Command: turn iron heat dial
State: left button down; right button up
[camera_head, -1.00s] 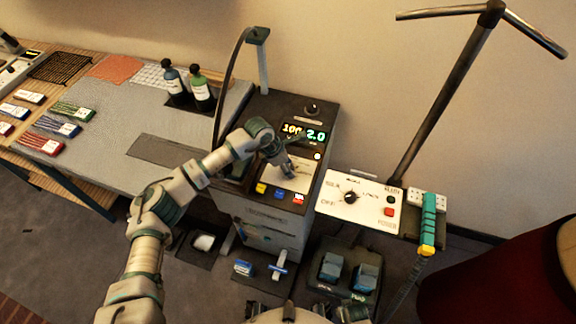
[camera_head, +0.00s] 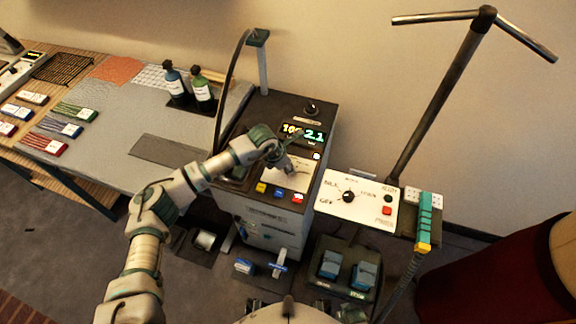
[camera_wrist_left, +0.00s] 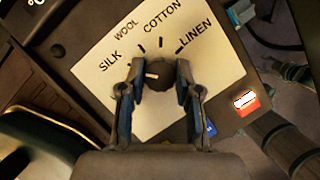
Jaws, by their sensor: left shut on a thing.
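The heat dial (camera_wrist_left: 158,72) is a dark round knob on a white plate (camera_wrist_left: 95,60) marked SILK, WOOL, COTTON and LINEN. A short white mark on its face lies toward the left, on the SILK side. My left gripper (camera_wrist_left: 160,84) is shut on the dial, with one finger on each side, in the left wrist view. In the head view my left gripper (camera_head: 287,168) reaches down over the same white plate (camera_head: 282,179) on top of the dark cabinet, and hides the dial there.
A lit display (camera_head: 304,132) and coloured buttons (camera_head: 279,191) sit around the plate. A white panel (camera_head: 375,211) with another black knob (camera_head: 348,197) and a red button (camera_head: 387,211) stands to the right. Two bottles (camera_head: 187,88) and a grey board (camera_head: 110,115) are left.

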pick_arm(q)
jog(key=c, duration=0.8)
grip_release()
jog(key=shift+w, duration=0.1)
jog(key=v, duration=1.2)
jog(key=shift+f, duration=0.1)
